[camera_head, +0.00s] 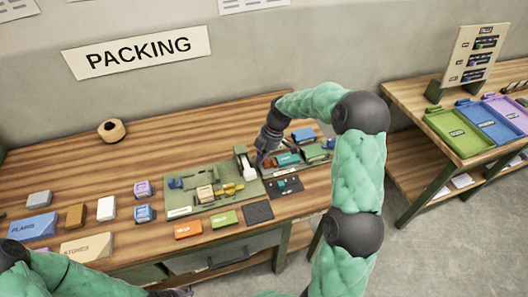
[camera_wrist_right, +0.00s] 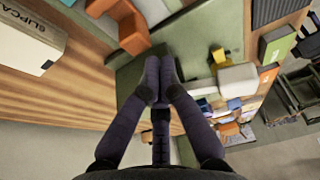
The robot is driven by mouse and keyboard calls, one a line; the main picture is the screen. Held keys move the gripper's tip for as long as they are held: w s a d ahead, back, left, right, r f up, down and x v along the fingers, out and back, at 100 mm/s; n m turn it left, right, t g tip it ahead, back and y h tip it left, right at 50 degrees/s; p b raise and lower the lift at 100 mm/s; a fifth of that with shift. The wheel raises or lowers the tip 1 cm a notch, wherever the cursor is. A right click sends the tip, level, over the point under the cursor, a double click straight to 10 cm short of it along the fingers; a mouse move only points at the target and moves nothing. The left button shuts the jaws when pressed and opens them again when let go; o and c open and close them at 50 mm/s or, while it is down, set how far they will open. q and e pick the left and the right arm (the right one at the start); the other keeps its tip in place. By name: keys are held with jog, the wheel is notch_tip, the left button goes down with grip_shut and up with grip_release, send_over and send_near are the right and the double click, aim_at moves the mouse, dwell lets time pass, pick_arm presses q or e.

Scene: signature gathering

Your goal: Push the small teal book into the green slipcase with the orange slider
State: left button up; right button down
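The teal book (camera_head: 288,160) lies on the green fixture board at the right end of the bench. The green slipcase (camera_head: 314,152) is just to its right in the head view. My right gripper (camera_head: 265,157) is low over the board, left of the book. In the right wrist view its two fingertips (camera_wrist_right: 160,77) are together with nothing visible between them. The orange slider (camera_wrist_right: 125,27) stands just beyond the fingertips in that view; contact cannot be told. In the head view my gripper largely hides it. My left gripper (camera_head: 178,292) shows only partly at the bottom edge.
A second green board (camera_head: 180,199) with a white post (camera_head: 246,166) and yellow parts lies to the left. An orange box (camera_head: 188,229), a green box (camera_head: 224,219) and a dark pad (camera_head: 258,212) lie in front. Coloured trays (camera_head: 459,131) stand on the right table.

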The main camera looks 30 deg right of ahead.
aim_at(288, 159)
jog(key=shift+a+f, duration=0.2)
jog(key=shift+f, duration=0.45)
jog(key=s+d, duration=0.1)
jog(key=d, duration=0.3)
jog(key=s+d, duration=0.1)
jog(key=d, duration=0.7)
jog(key=shift+s+d+b, duration=0.1)
jog(key=shift+s+b, duration=0.25)
jog(key=shift+s, duration=0.05)
jog(key=shift+r, duration=0.1)
